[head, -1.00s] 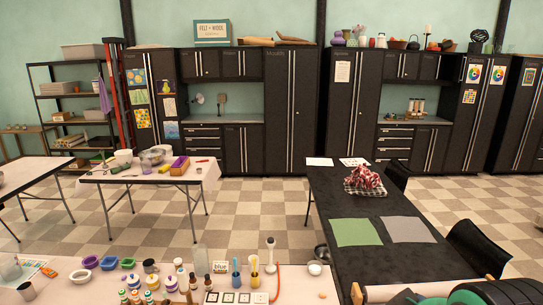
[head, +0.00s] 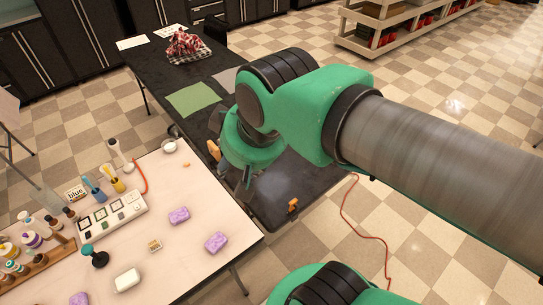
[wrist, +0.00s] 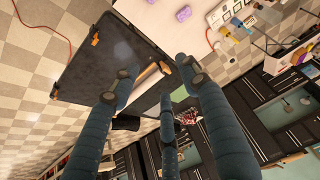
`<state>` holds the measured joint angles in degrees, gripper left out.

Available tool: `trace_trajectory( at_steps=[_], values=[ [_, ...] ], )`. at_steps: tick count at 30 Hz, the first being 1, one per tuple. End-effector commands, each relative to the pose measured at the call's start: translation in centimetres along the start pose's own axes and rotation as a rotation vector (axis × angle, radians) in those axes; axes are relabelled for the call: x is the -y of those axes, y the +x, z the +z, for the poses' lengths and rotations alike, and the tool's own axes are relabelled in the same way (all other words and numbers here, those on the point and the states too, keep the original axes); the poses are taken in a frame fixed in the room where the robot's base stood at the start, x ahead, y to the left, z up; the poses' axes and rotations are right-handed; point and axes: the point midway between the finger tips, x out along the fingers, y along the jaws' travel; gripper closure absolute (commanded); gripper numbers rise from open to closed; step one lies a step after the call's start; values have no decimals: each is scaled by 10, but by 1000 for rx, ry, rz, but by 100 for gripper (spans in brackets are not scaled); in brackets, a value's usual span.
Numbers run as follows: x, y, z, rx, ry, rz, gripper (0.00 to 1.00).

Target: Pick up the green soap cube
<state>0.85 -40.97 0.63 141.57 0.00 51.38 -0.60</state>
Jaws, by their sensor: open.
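I cannot make out a green soap cube clearly in either view. A white tray (head: 112,215) on the pale table (head: 200,262) in the head view holds several small dark-framed squares, one maybe greenish; it is too small to tell. My gripper (wrist: 155,78) shows in the wrist view with its blue-grey fingers spread open and nothing between them. In the head view my green arm crosses the right side, and the gripper is mostly hidden behind it, over the black table near the pale table's right edge.
Purple soap bars (head: 179,216), a white bar (head: 128,279), a small beige block (head: 155,245) and a dark round-topped stamp (head: 95,257) lie around the tray. Bottles (head: 30,220) crowd the left. The black table (head: 285,185) carries a green mat (head: 193,98). A red cable lies on the floor.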

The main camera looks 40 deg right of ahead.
Motion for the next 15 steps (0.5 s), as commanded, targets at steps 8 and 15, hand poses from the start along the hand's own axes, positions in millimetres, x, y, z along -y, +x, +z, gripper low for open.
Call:
trace_trajectory(
  at_steps=[8, 15],
  values=[
    [-21, 23, -47, 53, 16, 23, 55],
    [-50, 57, -94, 108, 32, 42, 55]
  ],
)
